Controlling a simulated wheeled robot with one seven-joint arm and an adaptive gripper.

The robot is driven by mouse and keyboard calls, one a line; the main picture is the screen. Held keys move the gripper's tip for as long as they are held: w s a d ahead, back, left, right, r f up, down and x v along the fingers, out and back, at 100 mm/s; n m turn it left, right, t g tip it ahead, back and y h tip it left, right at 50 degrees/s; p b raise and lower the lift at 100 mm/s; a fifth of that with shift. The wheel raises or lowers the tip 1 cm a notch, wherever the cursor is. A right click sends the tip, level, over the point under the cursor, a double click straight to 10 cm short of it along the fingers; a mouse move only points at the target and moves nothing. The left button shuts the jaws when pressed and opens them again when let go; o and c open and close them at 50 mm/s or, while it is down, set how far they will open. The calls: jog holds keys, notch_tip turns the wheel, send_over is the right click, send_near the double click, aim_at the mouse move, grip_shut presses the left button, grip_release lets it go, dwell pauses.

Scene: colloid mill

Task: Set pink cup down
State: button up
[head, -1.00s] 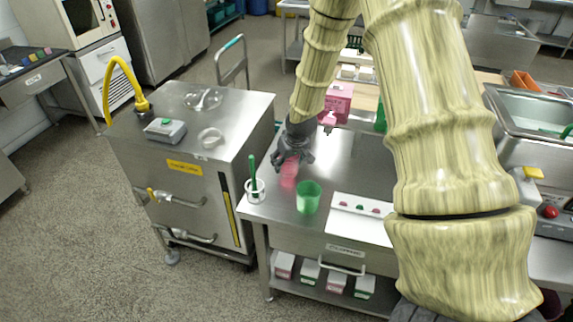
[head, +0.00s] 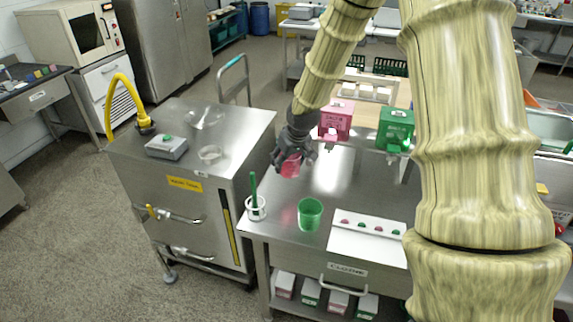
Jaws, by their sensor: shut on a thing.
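The pink cup (head: 291,166) is a small translucent pink cup in the head view. My gripper (head: 288,160) is shut on it, and the fingers cover part of its upper side. The cup looks held above the steel table (head: 272,228), near the table's left side, with a faint pink tint on the steel below it. It appears slightly tilted. A green cup (head: 310,214) stands upright on the table, nearer the front and apart from the pink cup.
A white holder (head: 256,208) with a green-handled tool stands at the table's left front corner. A white panel with colored buttons (head: 368,236) lies right of the green cup. Pink (head: 336,118) and green (head: 396,128) dispensers stand behind. A steel cabinet (head: 190,215) is at left.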

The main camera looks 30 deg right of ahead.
jog(key=shift+r, duration=0.35)
